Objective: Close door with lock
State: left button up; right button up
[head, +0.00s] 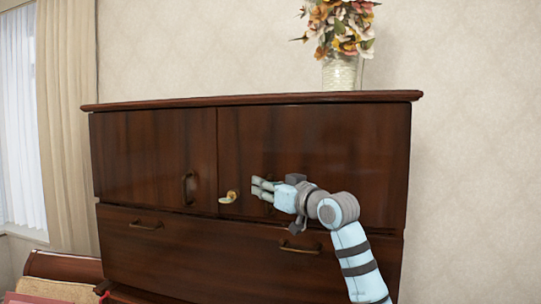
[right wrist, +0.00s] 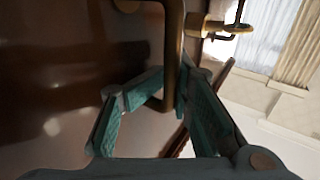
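A dark brown wooden cabinet (head: 155,104) has two upper doors. The right door (head: 340,150) looks flush or nearly so in the head view; a small gap cannot be ruled out. A brass lock with key (head: 229,196) sticks out near its left edge, and also shows in the right wrist view (right wrist: 225,31). My right gripper (head: 260,187) is at this door, just right of the key. In the right wrist view its fingers (right wrist: 172,88) are closed in around the brass door handle (right wrist: 172,45). The handle is mostly hidden in the head view. My left gripper is not seen.
The left door (head: 150,150) is shut and has its own handle (head: 187,188). A wide drawer (head: 200,255) with two handles lies below. A vase of flowers (head: 341,73) stands on the cabinet top. A curtain (head: 65,130) hangs at the left.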

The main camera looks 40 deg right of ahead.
jog(key=s+f+b, duration=0.3)
jog(key=s+b, duration=0.4)
jog(key=s+f+b, duration=0.3)
jog(key=s+b, duration=0.5)
jog(key=shift+f, duration=0.15)
jog(key=shift+a, duration=0.1)
dwell(0.8)
